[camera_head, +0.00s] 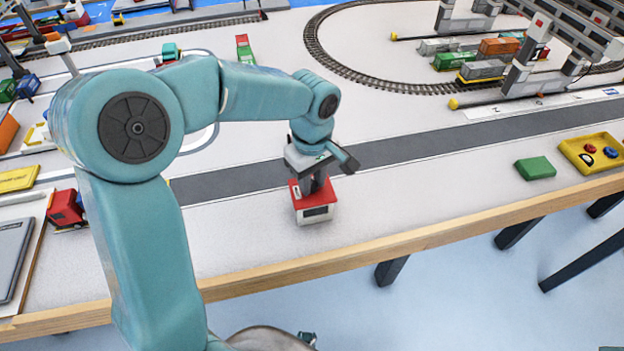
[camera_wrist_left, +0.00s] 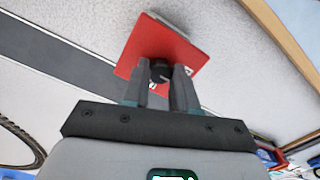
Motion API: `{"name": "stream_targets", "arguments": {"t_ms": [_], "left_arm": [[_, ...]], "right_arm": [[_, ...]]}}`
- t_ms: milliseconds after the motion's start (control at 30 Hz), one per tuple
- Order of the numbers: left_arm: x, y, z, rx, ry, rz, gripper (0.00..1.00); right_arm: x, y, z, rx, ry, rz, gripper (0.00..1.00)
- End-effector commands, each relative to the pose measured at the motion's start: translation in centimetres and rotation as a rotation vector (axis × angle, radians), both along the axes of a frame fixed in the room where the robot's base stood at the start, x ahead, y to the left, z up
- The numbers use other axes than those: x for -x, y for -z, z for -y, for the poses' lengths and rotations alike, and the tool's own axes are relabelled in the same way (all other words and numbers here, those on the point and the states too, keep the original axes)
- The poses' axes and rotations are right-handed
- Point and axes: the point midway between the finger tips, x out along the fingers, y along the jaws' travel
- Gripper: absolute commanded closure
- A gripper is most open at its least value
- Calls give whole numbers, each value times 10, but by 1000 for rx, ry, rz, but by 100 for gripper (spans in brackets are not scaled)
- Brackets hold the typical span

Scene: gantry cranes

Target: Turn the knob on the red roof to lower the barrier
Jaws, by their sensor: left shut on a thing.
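A small white hut (camera_head: 318,214) with a red roof (camera_head: 297,190) stands near the table's front edge. My left gripper (camera_head: 314,186) reaches down onto the roof from above. In the left wrist view, a dark round knob (camera_wrist_left: 160,70) sits on the red roof (camera_wrist_left: 150,40). The left fingers (camera_wrist_left: 160,84) are shut on the knob, one on each side. In the head view, the gripper hides the knob. I cannot tell for certain which thing is the barrier. My right gripper is not in view.
A grey road strip (camera_head: 420,146) runs behind the hut. A green block (camera_head: 535,168) and a yellow tray (camera_head: 575,150) lie at the right. A red truck (camera_head: 66,209) stands at the left. Gantry cranes (camera_head: 530,60) and curved track (camera_head: 335,60) are farther back.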

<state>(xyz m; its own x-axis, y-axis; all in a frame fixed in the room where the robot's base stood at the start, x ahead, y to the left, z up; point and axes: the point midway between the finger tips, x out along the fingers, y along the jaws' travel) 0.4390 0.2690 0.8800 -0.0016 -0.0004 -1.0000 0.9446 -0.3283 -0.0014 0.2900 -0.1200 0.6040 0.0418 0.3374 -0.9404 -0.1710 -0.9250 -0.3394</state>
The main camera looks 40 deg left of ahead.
Motion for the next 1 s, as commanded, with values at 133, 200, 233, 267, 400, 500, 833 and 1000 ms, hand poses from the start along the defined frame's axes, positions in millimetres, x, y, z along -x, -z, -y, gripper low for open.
{"name": "stream_targets", "arguments": {"t_ms": [133, 200, 233, 267, 400, 500, 833, 1000], "left_arm": [[-2, -2, -1, -3, -27, 10, 100], [-2, -3, -1, -3, -34, 10, 100], [-2, -3, -1, -3, -36, 10, 100], [-2, -3, -1, -2, -37, 9, 100], [-2, -3, -1, -2, -39, 9, 100], [-2, -3, -1, -2, -39, 9, 100], [-1, -2, -1, -1, -37, 6, 47], [-1, -3, -1, -1, -36, 3, 47]], "right_arm": [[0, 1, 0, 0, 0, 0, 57], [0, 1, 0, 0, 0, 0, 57], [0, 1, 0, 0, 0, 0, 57], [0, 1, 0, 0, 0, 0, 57], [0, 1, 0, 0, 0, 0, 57], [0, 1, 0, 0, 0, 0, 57], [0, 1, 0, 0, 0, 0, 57], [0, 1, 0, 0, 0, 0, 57]]}}
